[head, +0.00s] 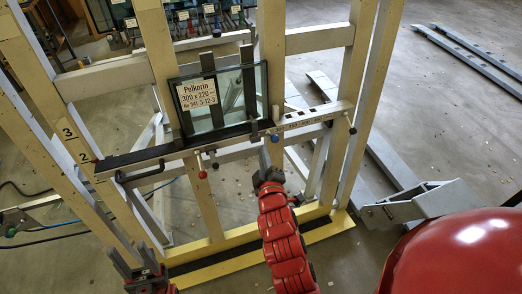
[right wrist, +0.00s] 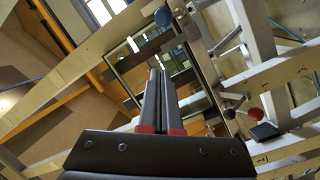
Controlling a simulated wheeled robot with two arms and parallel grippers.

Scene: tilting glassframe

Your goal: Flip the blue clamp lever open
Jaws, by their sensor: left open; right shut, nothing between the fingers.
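The blue clamp lever's ball knob (head: 275,138) is at the crossbar (head: 150,155), just right of the glass pane's lower right corner. In the right wrist view the blue knob (right wrist: 163,16) is at the top, above and apart from the fingertips. My right gripper (head: 263,154) is shut and empty, just below and left of the blue knob; its closed fingers also show in the right wrist view (right wrist: 158,75). My left gripper (head: 136,258) is open and empty, low at the left, away from the bar.
A red-knobbed lever (head: 202,174) hangs below the bar, left of the blue one. The framed glass pane (head: 233,96) with a paper label stands on the bar. Wooden posts (head: 342,110) rise on both sides. A black knob (head: 352,130) is at the bar's right end.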

